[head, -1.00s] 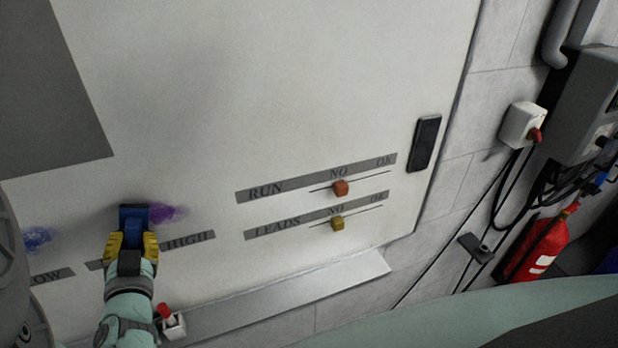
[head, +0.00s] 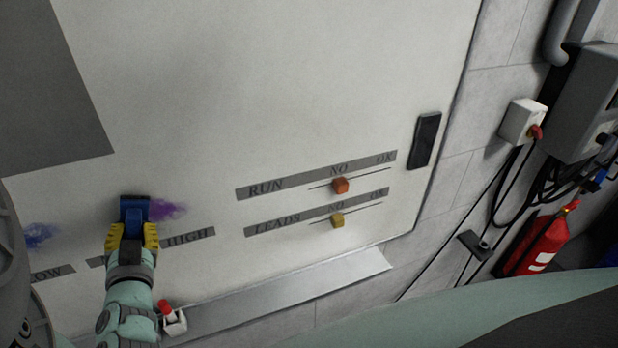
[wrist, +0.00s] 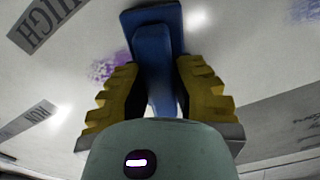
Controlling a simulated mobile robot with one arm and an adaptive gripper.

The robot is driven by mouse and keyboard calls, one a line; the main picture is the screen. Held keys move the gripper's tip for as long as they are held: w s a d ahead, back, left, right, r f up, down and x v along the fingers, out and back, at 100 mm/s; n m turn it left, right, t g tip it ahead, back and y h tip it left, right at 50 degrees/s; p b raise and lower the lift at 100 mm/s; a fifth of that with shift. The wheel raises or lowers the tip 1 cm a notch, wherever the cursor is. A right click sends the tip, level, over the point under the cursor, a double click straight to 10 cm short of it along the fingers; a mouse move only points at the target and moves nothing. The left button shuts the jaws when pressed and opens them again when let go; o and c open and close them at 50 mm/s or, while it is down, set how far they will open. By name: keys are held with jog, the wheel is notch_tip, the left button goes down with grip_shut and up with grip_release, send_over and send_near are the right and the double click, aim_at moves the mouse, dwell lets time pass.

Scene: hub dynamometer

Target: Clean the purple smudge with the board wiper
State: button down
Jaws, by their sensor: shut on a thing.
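My gripper (head: 132,238) has yellow fingers shut on the blue board wiper (head: 134,211), holding it up at the lower left of the white board. The purple smudge (head: 167,210) shows just right of the wiper in the head view; the wiper may cover part of it. In the wrist view the board wiper (wrist: 152,45) stands between the fingers of my gripper (wrist: 155,95), and the purple smudge (wrist: 104,69) lies to its left, partly behind a finger. I cannot tell whether the wiper's face touches the board.
A blue smudge (head: 38,235) is at the far left. The HIGH label (head: 190,238) sits below the purple smudge. A metal ledge (head: 290,292) runs under the board, with a white holder with a red top (head: 172,320). Orange (head: 340,186) and yellow (head: 337,221) sliders are to the right.

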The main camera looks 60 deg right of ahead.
jog(key=shift+w+d, duration=0.1)
jog(key=shift+d, duration=0.1)
jog(key=shift+d, duration=0.1)
jog(key=shift+s+d+b, duration=0.6)
jog(key=shift+s+d, duration=0.45)
jog(key=shift+d, duration=0.25)
jog(key=shift+s+d+b, duration=0.4)
jog(key=shift+s+d, duration=0.05)
jog(key=shift+d, duration=0.3)
jog(key=shift+s+d+b, duration=0.35)
jog(key=shift+s+d, duration=0.05)
jog(key=shift+d, duration=0.35)
jog(key=shift+s+d+f+b, duration=0.1)
jog(key=shift+s+d+b, duration=0.55)
jog(key=shift+d, duration=0.3)
jog(key=shift+s+d, duration=0.4)
jog(key=shift+d, duration=0.15)
jog(key=shift+w, duration=0.1)
